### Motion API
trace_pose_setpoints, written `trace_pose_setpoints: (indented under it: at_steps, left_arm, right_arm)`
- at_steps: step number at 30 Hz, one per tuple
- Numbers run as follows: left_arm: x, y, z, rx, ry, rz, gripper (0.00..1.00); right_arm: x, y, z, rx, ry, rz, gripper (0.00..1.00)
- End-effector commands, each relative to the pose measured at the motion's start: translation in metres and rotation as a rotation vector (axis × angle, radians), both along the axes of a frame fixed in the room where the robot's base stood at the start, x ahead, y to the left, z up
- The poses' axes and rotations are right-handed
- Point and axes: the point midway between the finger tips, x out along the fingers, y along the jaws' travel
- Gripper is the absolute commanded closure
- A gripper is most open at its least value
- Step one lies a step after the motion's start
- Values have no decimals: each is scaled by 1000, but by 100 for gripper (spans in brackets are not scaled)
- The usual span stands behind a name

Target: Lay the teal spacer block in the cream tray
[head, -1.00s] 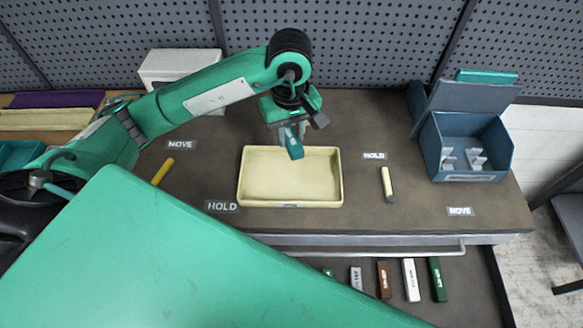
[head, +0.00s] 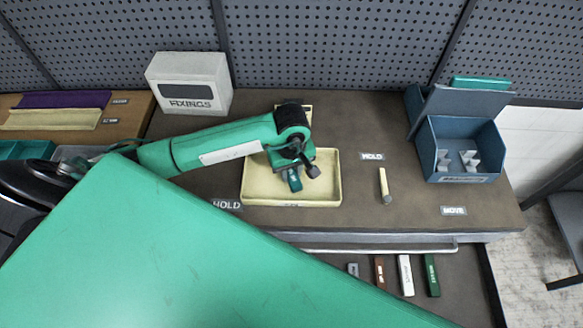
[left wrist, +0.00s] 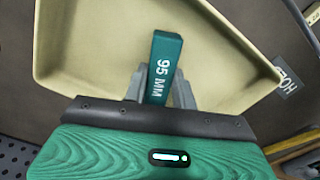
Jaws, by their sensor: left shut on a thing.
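The teal spacer block (head: 294,180), marked "95 MM", also shows in the left wrist view (left wrist: 165,55). My left gripper (head: 292,168) is shut on it, with a grey finger on each side in the left wrist view (left wrist: 158,88). In the left wrist view the tray's floor and walls (left wrist: 90,45) surround the block. I cannot tell whether the block touches the tray floor. My right gripper is not in view.
A yellow-white stick (head: 384,185) lies right of the tray between "HOLD" and "MOVE" labels. A blue bin (head: 460,150) stands at the right. A white fixings box (head: 188,82) stands at the back left. An open drawer with several bars (head: 405,275) is in front.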

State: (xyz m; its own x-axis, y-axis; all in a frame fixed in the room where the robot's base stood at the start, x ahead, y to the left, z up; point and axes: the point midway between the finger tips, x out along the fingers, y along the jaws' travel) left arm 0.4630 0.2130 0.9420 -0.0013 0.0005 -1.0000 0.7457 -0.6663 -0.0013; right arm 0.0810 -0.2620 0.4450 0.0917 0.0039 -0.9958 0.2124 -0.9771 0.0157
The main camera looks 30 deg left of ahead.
Motion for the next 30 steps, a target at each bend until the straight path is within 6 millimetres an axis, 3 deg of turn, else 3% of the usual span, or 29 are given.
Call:
trace_pose_setpoints:
  at_steps: [9,10,13,26,30]
  left_arm:
    - [1,0,-4,0,-3,0,100]
    - [1,0,-3,0,-3,0,71]
    - [1,0,-2,0,-1,1,52]
    - [1,0,4,-1,-3,0,51]
    - [2,0,23,0,-8,-2,51]
  right_arm:
    - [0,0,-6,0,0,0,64]
    - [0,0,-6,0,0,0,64]
    - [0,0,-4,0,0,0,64]
    - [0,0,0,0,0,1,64]
    - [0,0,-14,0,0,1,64]
